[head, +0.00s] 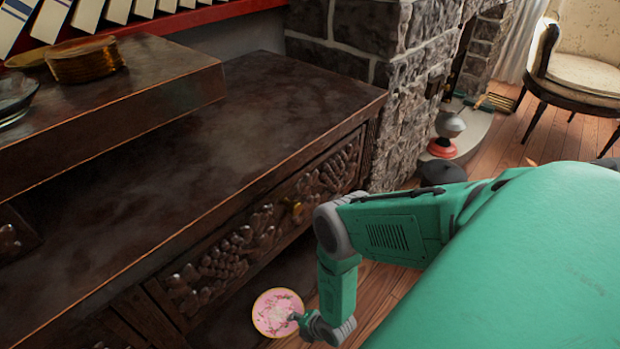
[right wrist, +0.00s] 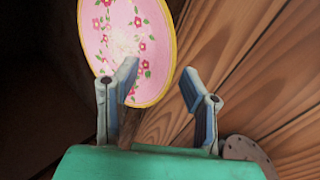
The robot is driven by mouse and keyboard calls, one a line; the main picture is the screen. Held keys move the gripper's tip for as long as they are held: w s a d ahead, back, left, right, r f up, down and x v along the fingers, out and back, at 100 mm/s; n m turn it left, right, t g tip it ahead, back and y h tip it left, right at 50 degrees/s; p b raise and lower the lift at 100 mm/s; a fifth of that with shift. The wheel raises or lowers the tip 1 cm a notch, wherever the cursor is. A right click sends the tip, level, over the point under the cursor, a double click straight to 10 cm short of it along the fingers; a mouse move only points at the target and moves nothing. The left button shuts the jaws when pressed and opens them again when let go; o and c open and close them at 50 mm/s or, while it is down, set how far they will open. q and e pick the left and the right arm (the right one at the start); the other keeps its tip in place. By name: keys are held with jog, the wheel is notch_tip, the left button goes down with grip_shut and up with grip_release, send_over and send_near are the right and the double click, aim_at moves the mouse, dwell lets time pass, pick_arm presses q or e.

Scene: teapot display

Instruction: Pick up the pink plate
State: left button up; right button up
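The pink plate (head: 276,310) has a yellow rim and a floral pattern. In the head view it is low in the picture, in front of the carved dark cabinet. My right gripper (head: 298,317) is at its right edge. In the right wrist view the plate (right wrist: 112,35) fills the upper left, and my right gripper (right wrist: 159,74) is open. The left finger overlaps the plate's face, and the right finger is apart from it, past the rim. The rim shows between the fingers; I cannot tell whether any finger touches it. My left gripper is not in view.
The dark wooden cabinet (head: 190,150) has a mostly bare top. A stack of brown plates (head: 85,62) and a glass dish (head: 14,95) are at the upper left. A stone fireplace (head: 400,60), a red-based plunger (head: 443,148) and a chair (head: 580,75) stand farther back.

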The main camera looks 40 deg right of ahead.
jog(key=v, duration=1)
jog(key=shift+s+d, duration=0.2)
